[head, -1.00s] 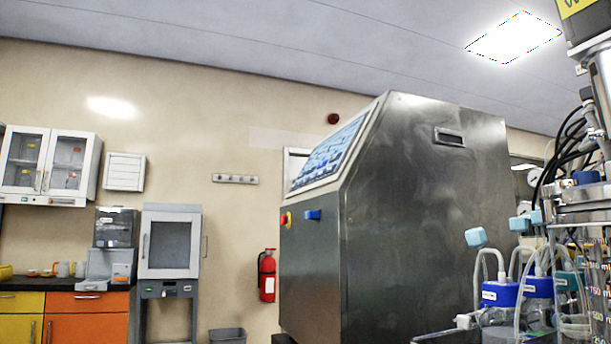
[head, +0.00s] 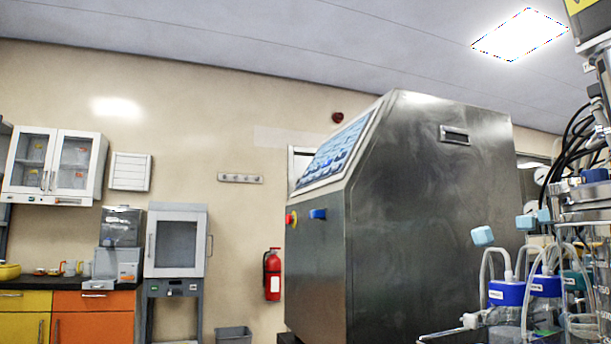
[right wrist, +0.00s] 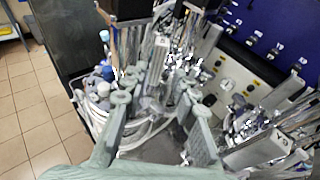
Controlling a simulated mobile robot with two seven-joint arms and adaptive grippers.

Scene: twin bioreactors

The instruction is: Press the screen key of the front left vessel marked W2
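A large steel cabinet (head: 430,220) stands right of centre in the head view. Its sloped face carries a screen (head: 338,152) with rows of blue tiles, seen at a steep angle; no key or marking on it can be read. A vessel (head: 590,240) with tubing is cut off at the right edge, below a yellow label (head: 580,5) whose text is cut off. In the right wrist view my right gripper (right wrist: 157,98) is open, its grey-green fingers apart with vessels and tubing beyond them. My left gripper is not in view.
Blue-capped bottles (head: 508,293) with tubes stand right of the cabinet. The wrist view shows a blue panel (right wrist: 265,30) at right and clear tiled floor (right wrist: 35,115) at left.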

